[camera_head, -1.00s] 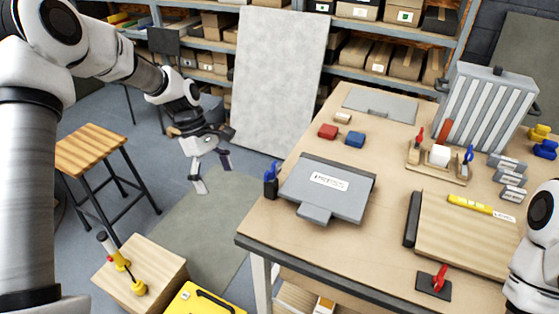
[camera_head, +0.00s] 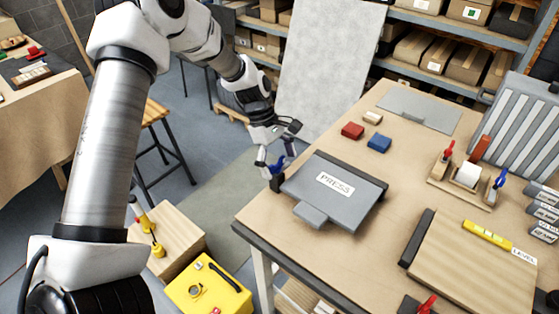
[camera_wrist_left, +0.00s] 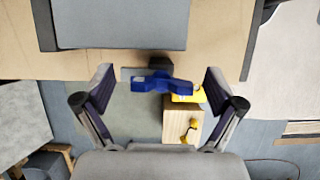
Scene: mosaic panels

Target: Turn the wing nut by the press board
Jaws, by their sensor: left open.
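The grey press board (camera_head: 336,190), labelled PRESS, lies on the workbench near its left edge. A blue wing nut (camera_head: 279,168) on a dark block stands at the board's left side. My left gripper (camera_head: 274,152) is at this wing nut and partly covers it. In the left wrist view the blue wing nut (camera_wrist_left: 162,84) is between the two spread fingers (camera_wrist_left: 159,92), with a gap on each side. The left gripper is open and holds nothing. My right gripper is out of view.
Red (camera_head: 352,131) and blue (camera_head: 379,143) blocks lie behind the press board. A wooden board with a yellow level (camera_head: 487,234) lies to the right. A wooden stool (camera_head: 153,112), a wooden box (camera_head: 172,236) and a yellow case (camera_head: 207,287) stand on the floor at left.

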